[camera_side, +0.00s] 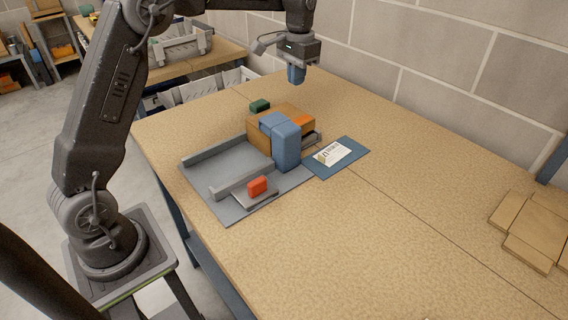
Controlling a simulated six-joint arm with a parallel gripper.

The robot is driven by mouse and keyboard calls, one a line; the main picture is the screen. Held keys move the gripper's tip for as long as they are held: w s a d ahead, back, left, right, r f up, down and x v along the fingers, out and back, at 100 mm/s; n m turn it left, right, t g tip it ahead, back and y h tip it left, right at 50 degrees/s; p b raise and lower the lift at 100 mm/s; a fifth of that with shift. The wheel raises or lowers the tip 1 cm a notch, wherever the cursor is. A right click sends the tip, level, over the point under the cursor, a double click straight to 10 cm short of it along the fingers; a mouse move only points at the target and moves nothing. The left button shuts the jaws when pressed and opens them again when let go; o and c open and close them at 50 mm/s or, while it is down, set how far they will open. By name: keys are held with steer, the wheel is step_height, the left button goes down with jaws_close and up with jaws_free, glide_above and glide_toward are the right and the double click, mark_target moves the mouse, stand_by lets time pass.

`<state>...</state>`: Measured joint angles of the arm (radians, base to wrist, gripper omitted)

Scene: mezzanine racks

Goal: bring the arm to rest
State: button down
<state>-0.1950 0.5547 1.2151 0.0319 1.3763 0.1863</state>
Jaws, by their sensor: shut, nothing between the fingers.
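My gripper (296,76) hangs at the upper middle of the side view, pointing down with its blue fingers together. It is shut and empty. It is raised above the far part of the wooden table (400,220), apart from everything on it. My arm reaches across the top of the picture from its base at the left.
A card lies on a blue mat (350,165).

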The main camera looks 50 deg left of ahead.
steer(key=s+d+r+t, duration=0.2)
steer(key=s+d+r, duration=0.15)
steer(key=s, duration=0.45)
steer(key=s+d+r+t, duration=0.1)
steer(key=s+d+r, duration=0.25)
steer(key=s, duration=0.35)
steer(key=s+d+f+t, duration=0.1)
steer(key=s+f, duration=0.1)
steer(key=s, duration=0.5)
steer(key=s+d+f+t, duration=0.1)
steer(key=s+d+f, duration=0.1)
steer(key=s, duration=0.6)
steer(key=shift+s+d+f+t, duration=0.3)
steer(key=shift+t, duration=0.1)
